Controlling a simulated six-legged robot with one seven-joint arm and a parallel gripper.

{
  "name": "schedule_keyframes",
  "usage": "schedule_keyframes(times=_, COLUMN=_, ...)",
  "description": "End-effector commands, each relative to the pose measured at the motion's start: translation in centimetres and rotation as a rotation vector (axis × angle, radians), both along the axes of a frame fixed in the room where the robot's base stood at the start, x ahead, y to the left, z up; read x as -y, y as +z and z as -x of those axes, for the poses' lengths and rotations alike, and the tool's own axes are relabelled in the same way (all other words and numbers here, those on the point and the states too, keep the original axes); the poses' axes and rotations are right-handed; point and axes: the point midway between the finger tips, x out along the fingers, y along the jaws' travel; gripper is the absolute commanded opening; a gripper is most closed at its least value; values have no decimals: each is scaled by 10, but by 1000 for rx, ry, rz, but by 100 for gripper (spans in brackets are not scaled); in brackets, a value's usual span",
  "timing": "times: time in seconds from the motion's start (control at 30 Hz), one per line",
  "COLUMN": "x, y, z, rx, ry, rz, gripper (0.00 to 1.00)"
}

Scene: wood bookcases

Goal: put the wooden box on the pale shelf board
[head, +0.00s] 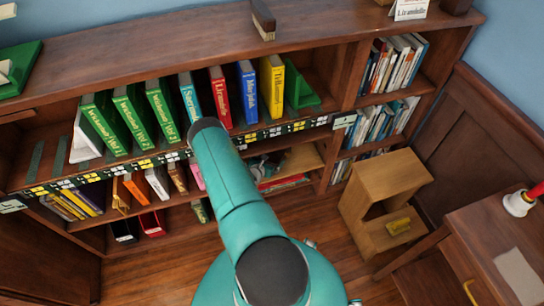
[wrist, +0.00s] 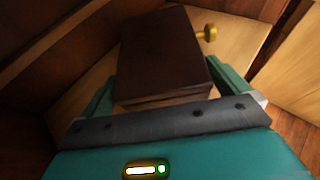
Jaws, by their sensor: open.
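The wooden box (wrist: 165,50) is dark brown with a paler lower edge and shows in the wrist view. It lies over a pale shelf board (wrist: 235,45), and seems to rest on it. My gripper (wrist: 163,88) is open, with one teal finger on each side of the near part of the box. I cannot tell whether the fingers touch it. In the head view, the pale shelf board (head: 302,158) shows low in the bookcase. My arm hides most of the gripper there, and I cannot make out the box.
Several upright books (head: 220,98) fill the shelf above. A pale step stool (head: 385,185) stands to the right, with a desk (head: 490,235) beyond it. A small brass knob (wrist: 208,33) is just beyond the box. Wooden floor (head: 150,272) lies clear at the lower left.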

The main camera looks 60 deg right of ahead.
Motion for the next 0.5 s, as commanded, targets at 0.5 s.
schedule_keyframes(times=0.5, x=-99, y=0, z=0, rx=-1, ry=1, rz=0, gripper=100)
